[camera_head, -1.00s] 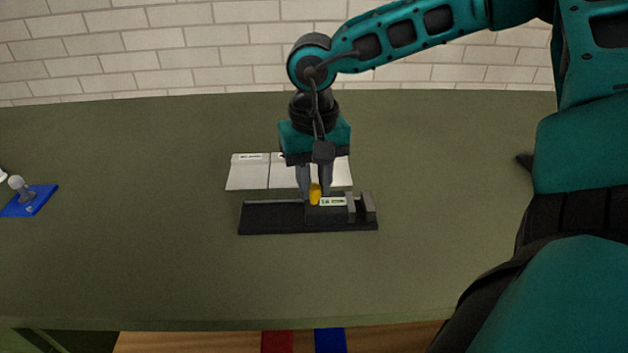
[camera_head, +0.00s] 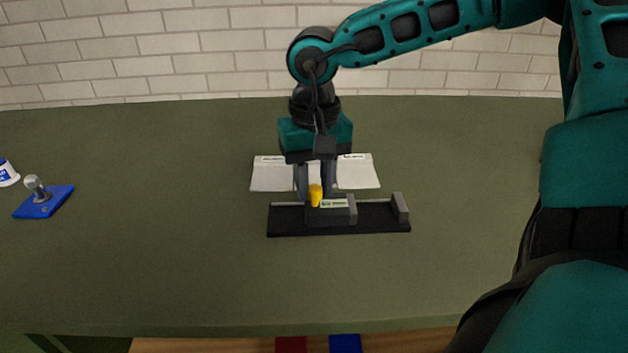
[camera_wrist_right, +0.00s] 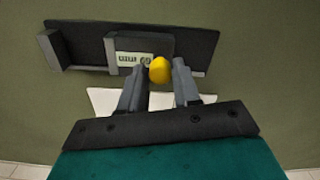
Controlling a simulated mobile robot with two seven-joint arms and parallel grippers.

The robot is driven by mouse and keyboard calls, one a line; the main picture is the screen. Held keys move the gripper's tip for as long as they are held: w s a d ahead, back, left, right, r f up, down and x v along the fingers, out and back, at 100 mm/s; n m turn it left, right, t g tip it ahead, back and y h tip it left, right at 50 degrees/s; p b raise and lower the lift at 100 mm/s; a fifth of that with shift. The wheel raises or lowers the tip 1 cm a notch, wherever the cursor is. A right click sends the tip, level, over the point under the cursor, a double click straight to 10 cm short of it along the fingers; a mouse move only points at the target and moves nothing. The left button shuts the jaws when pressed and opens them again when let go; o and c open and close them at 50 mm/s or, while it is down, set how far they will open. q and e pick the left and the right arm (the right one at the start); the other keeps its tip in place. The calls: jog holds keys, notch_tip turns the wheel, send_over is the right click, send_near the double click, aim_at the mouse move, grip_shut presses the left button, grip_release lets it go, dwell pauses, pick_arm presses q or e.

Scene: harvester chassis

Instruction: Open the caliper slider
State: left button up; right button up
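The caliper has a black base rail (camera_head: 380,224) lying on the green table, with a fixed grey end jaw (camera_head: 400,207) at its right end. Its dark slider (camera_head: 330,217) carries a grey jaw, a white label with a number and an upright yellow knob (camera_head: 315,197). A wide gap separates the slider's jaw from the fixed jaw. My right gripper (camera_head: 315,190) points down with its fingers on both sides of the knob and looks shut on it. The right wrist view also shows the knob (camera_wrist_right: 160,70) between the fingertips. My left gripper is not in view.
White sheets (camera_head: 358,172) lie flat behind the caliper. A blue plate (camera_head: 45,202) with a grey metal piece on it and a white-and-blue object (camera_head: 7,173) are at the far left.

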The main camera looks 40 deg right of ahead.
aim_at(315, 188)
jog(key=o, duration=0.3)
notch_tip(315, 188, up, 13)
jog(key=shift+p, duration=0.7)
dwell(0.3)
